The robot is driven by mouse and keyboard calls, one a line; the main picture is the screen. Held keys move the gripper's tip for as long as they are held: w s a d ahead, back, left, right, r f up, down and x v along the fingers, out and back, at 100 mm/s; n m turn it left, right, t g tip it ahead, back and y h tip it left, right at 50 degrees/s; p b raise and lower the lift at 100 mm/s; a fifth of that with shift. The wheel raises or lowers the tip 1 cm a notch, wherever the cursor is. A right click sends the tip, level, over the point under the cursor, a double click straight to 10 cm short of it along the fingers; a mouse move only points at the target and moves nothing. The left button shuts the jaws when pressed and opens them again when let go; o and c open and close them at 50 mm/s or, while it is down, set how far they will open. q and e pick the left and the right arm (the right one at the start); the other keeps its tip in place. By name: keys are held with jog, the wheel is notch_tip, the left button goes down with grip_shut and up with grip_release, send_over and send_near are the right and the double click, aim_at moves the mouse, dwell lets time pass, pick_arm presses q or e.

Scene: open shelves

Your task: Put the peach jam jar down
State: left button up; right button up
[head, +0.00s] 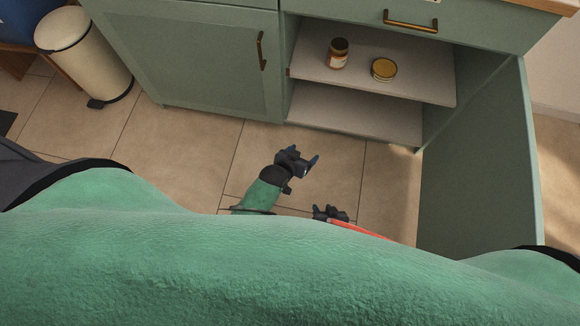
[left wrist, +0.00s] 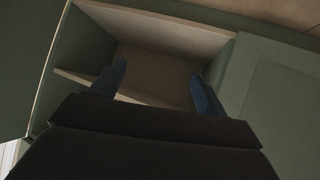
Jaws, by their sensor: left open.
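Two jars stand on the upper shelf of the open cabinet in the head view. One jar (head: 338,57) has a dark lid, amber contents and a pale label. The other, a low jar (head: 383,70), has a golden-yellow lid. I cannot read which is the peach jam. My left gripper (head: 305,158) is open and empty, in front of and below the shelves. Its parted blue fingers also show in the left wrist view (left wrist: 157,86), with nothing between them. My right gripper (head: 330,213) is lower, beside a red strip (head: 358,229); its jaws are unclear.
The upper shelf (head: 425,91) has bare room right of the jars; the lower shelf (head: 350,120) looks empty. An open green door (head: 475,160) stands at right. A closed cabinet door (head: 190,65) is at left, with a cream bin (head: 85,55) beyond it.

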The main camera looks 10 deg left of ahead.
pick_arm(q)
jog(key=s+f+g, duration=0.1)
jog(key=s+f, duration=0.1)
jog(key=s, duration=0.3)
jog(key=s+f+g, duration=0.1)
jog(key=s+f, duration=0.1)
jog(key=s, duration=0.3)
jog(key=s+a+f, duration=0.1)
jog(key=s+f, duration=0.1)
jog(key=s, duration=0.4)
jog(key=shift+f+n+g+y, duration=0.3)
jog(key=shift+f+n+g, duration=0.1)
jog(key=shift+s, duration=0.1)
